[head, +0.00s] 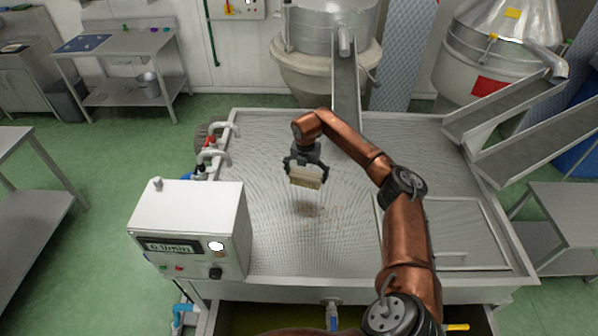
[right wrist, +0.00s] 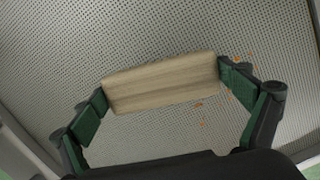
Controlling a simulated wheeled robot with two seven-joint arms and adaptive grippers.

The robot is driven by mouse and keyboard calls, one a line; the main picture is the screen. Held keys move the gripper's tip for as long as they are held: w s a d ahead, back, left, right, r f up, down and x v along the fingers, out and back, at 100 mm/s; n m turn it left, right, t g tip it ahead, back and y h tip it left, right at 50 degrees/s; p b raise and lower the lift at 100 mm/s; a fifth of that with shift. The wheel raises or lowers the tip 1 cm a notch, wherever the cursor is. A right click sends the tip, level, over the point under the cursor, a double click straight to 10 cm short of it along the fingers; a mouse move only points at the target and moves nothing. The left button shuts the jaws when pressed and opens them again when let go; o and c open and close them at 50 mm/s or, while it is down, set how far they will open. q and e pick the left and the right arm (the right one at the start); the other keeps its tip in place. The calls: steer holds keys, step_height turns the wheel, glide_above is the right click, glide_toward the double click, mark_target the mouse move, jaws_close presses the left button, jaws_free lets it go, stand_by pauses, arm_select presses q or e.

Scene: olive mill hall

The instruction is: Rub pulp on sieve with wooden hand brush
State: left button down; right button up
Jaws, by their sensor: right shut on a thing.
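The wooden hand brush (head: 305,178) is held in my right gripper (head: 306,172), bristles down, above the sieve (head: 280,240). In the right wrist view the brush's pale wooden back (right wrist: 162,83) sits between the two green-padded fingers, which are shut on its ends. The sieve is a large perforated metal sheet. Small reddish-brown bits of pulp (head: 312,211) lie on it just below the brush in the head view. Orange bits of pulp (right wrist: 198,106) also show beside the brush in the right wrist view. The brush appears apart from the sieve. My left gripper is not in view.
A white control box (head: 190,228) stands at the sieve's front left, with pipes and valves (head: 212,155) behind it. A metal chute (head: 345,85) comes down at the back, and more chutes (head: 510,100) reach over the right side. A rectangular framed panel (head: 465,225) lies at right.

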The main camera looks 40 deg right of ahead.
mark_target(306, 187)
steer(key=s+f+b, duration=0.1)
steer(key=s+b, duration=0.1)
steer(key=shift+s+a+f, duration=0.3)
steer(key=shift+s+f, duration=0.05)
steer(key=shift+f, duration=0.05)
steer(key=shift+w+f, duration=0.4)
steer(key=shift+f, duration=0.25)
steer(key=shift+w+f+b, duration=0.65)
steer(key=shift+w+f, duration=0.2)
steer(key=shift+f, duration=0.3)
steer(key=shift+s+d+r, duration=0.15)
steer(key=shift+s, duration=0.4)
steer(key=shift+s+r, duration=0.15)
steer(key=shift+w+f, duration=0.25)
steer(key=shift+w, duration=0.15)
steer(key=shift+s+r, duration=0.15)
steer(key=shift+s, duration=0.15)
steer(key=shift+w+f, duration=0.15)
steer(key=shift+f, duration=0.35)
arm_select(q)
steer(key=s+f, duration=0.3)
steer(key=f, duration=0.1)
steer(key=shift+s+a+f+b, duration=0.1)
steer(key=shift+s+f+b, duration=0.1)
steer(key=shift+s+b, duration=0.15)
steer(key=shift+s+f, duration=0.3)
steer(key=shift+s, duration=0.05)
arm_select(e)
steer(key=shift+f, duration=0.65)
